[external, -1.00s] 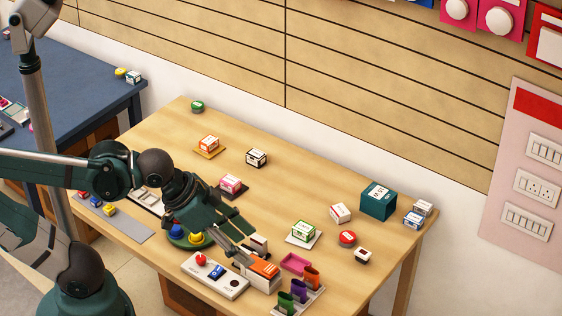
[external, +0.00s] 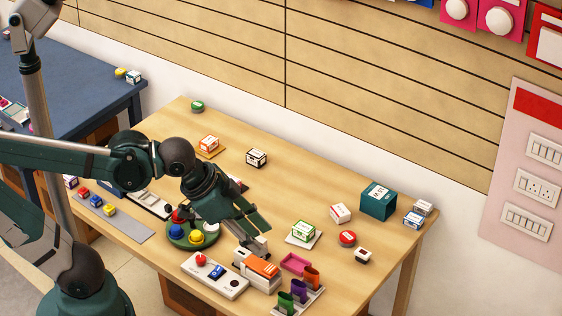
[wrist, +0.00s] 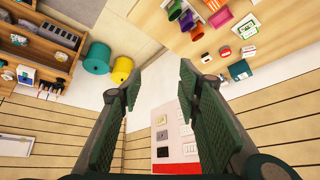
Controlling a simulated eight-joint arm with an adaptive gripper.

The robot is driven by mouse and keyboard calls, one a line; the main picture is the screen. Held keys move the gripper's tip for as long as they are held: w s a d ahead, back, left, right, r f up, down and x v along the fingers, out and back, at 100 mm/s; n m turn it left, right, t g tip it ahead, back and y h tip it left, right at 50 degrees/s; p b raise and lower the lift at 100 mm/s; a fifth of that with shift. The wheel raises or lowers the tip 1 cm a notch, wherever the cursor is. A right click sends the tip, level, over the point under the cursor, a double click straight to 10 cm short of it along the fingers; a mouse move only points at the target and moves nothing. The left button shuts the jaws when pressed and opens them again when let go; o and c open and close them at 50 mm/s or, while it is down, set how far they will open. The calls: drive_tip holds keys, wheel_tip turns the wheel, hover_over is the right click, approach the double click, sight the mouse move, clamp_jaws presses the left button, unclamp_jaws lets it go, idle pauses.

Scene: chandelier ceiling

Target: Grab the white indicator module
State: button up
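A small white round module (external: 211,228), which looks like the white indicator module, sits on a green round tray (external: 191,243) in the external view. Red (external: 178,215), blue (external: 177,231) and yellow (external: 196,237) modules share the tray. My gripper (external: 261,232) is to the right of the tray, above the table and apart from the white module. In the wrist view my gripper (wrist: 161,78) is open with nothing between its fingers. The tray and white module do not show in the wrist view.
A white switch panel (external: 214,276) and an orange-topped box (external: 262,268) stand at the table's front edge. Pen cups (external: 299,290) and a pink tray (external: 296,263) are to their right. A teal box (external: 378,200) stands farther right. The table's back middle is mostly clear.

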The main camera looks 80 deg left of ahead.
drive_tip(key=w+a+m+g, duration=0.15)
drive_tip(key=w+a, duration=0.25)
drive_tip(key=w, duration=0.5)
drive_tip(key=m+g+h, duration=0.1)
drive_tip(key=m+g, duration=0.3)
drive_tip(key=m, duration=0.3)
hover_over(363, 252)
drive_tip(key=f, duration=1.6)
drive_tip(key=s+f+b, duration=0.1)
drive_tip(key=f, duration=0.7)
drive_tip(key=shift+a+f, duration=0.2)
drive_tip(key=shift+f, duration=0.1)
drive_tip(key=shift+w+a+f+h, duration=0.15)
drive_tip(key=shift+a+f+h, duration=0.15)
drive_tip(key=shift+f, duration=0.1)
drive_tip(key=shift+d, duration=0.1)
drive_tip(key=shift+f, duration=0.1)
drive_tip(key=shift+w+d+f, duration=0.1)
drive_tip(key=shift+d+f, duration=0.05)
drive_tip(key=shift+f, duration=1)
drive_tip(key=shift+f, duration=0.1)
